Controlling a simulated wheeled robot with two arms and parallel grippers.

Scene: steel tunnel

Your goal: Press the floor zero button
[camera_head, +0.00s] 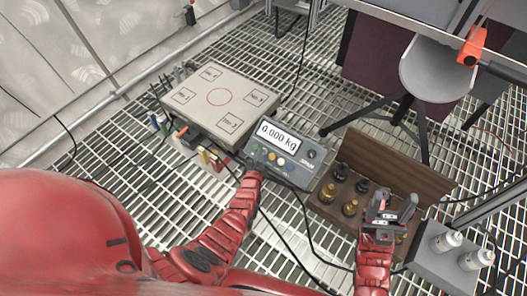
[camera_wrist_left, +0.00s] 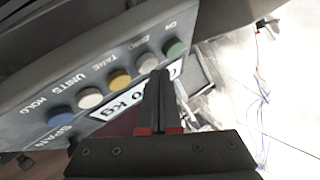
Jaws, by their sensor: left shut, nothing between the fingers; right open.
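The floor scale's grey control panel (camera_head: 283,150) has a display reading 0.000 kg and a row of coloured buttons. In the left wrist view, the panel (camera_wrist_left: 40,105) shows labels including ZERO, TARE, UNITS and HOLD. The pale grey zero button (camera_wrist_left: 148,62) lies between the green button (camera_wrist_left: 174,47) and the yellow button (camera_wrist_left: 120,78). My left gripper (camera_wrist_left: 160,74) is shut and empty, its tips close to the zero button; contact cannot be told. In the head view, my left gripper (camera_head: 252,178) is at the panel's lower left edge. My right gripper (camera_head: 388,205) is open and empty.
The scale's platform (camera_head: 219,97) lies behind the panel. A wooden box (camera_head: 330,205) with several weights stands right of it, close to my right gripper. A grey holder (camera_head: 432,262) with white bottles is at lower right. A stool (camera_head: 437,75) stands behind. Cables cross the grating.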

